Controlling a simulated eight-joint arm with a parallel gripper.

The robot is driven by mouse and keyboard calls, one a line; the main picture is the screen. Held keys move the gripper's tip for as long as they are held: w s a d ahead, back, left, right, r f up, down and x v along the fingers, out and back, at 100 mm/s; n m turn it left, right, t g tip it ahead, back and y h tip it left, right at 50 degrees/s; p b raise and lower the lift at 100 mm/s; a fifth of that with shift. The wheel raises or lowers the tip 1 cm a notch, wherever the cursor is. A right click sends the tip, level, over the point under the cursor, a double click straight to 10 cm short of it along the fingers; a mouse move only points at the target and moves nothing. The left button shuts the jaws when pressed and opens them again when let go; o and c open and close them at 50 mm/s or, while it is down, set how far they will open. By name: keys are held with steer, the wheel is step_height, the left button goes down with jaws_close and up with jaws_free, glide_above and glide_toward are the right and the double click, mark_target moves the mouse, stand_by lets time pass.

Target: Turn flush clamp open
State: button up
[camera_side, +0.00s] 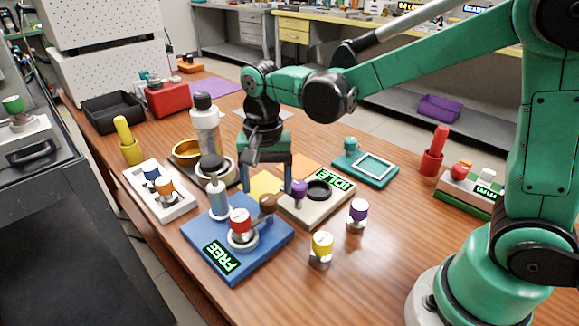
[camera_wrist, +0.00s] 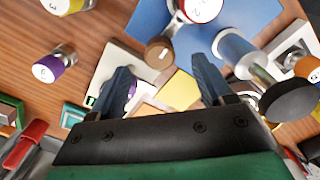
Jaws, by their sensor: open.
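A blue base (camera_side: 270,243) with a green FREE display (camera_side: 222,256) stands at the front of the table. On it are a red-capped part (camera_side: 240,222), a lever with a brown knob (camera_side: 267,202) and a grey cylinder (camera_side: 217,198). Which part is the flush clamp is not labelled; the brown-knobbed lever may be its handle. My gripper (camera_side: 266,187) is open and empty, fingers down, behind the blue base. In the wrist view, the brown knob (camera_wrist: 160,53) lies just beyond and between my fingertips (camera_wrist: 165,75), not between the fingers.
A beige base (camera_side: 325,207) with an IDLE display and purple knob (camera_side: 299,188) stands right of the fingers. A tall grey-white bottle (camera_side: 205,130) stands to their left. Yellow-capped (camera_side: 321,246) and purple-capped (camera_side: 357,212) vials stand at front right.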

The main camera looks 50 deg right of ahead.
mark_target(268, 198)
steer(key=shift+f, duration=1.8)
jaws_close()
